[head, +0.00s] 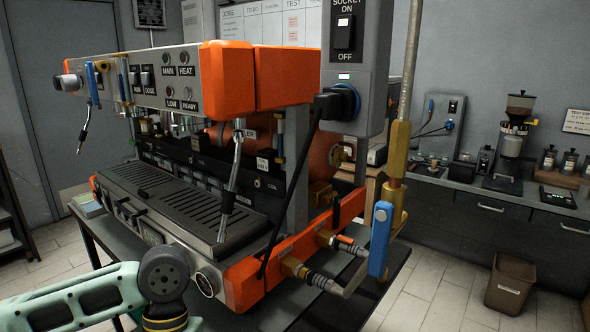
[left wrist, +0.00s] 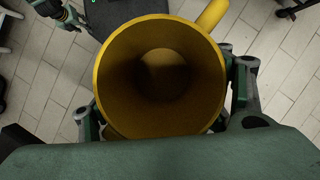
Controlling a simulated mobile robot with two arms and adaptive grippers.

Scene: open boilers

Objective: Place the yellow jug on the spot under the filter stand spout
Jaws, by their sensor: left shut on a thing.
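The yellow jug (left wrist: 212,62) fills the middle of the left wrist view, seen from above into its open, empty-looking mouth. Its handle points to the upper right. My left gripper (left wrist: 165,112) is shut on the jug, with dark green and grey fingers on both sides of its body. In the head view my left arm comes in at the lower left, and the gripper and jug are out of frame. A green and dark part, perhaps my right gripper (left wrist: 62,14), shows small at the upper left of the wrist view. I see no filter stand or spout spot.
A large orange and steel boiler machine (head: 255,75) stands on a dark table (head: 115,243), with pipes and a blue-handled valve (head: 380,240) on its right. A back counter (head: 480,200) holds a grinder (head: 512,140). A brown bin (head: 510,284) stands on the tiled floor.

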